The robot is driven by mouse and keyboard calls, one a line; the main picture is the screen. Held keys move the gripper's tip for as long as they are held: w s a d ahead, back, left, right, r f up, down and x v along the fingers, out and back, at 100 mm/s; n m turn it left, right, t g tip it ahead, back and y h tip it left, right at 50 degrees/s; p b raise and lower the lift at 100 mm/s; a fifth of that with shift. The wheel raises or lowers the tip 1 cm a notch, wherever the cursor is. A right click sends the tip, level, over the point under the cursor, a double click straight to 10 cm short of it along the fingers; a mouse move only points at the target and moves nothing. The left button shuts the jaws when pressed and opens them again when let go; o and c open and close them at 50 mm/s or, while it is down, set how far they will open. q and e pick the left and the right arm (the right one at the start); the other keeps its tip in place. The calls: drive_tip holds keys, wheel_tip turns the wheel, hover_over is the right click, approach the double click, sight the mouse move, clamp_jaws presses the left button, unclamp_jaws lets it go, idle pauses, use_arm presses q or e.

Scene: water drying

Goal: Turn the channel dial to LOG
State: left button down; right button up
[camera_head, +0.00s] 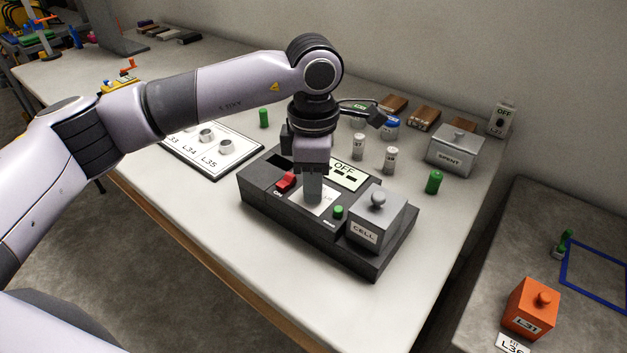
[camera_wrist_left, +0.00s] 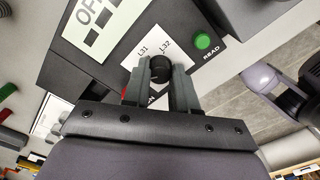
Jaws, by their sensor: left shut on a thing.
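The channel dial (camera_wrist_left: 160,70) is a round black knob on a white label plate (camera_head: 327,208) of the dark instrument box (camera_head: 257,196). In the left wrist view the plate (camera_wrist_left: 139,43) reads L31 and L32 near the knob; the rest is hidden by my gripper, and I cannot read a LOG mark. My left gripper (camera_head: 313,200) points down over the plate, and it also shows in the left wrist view (camera_wrist_left: 161,78), its fingers shut on the dial from both sides. The display (camera_head: 345,172) reads OFF. My right gripper is not in view.
The box carries a red ON switch (camera_head: 287,181), a green READ button (camera_head: 338,212) and a grey CELL cover (camera_head: 377,215).

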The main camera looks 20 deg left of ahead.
use_arm(q)
drive_tip(key=shift+r, duration=0.1)
idle(0.4)
drive_tip(key=c, duration=0.9)
unclamp_jaws()
wheel_tip(320, 180, up, 7)
drive_tip(key=shift+r, duration=0.1)
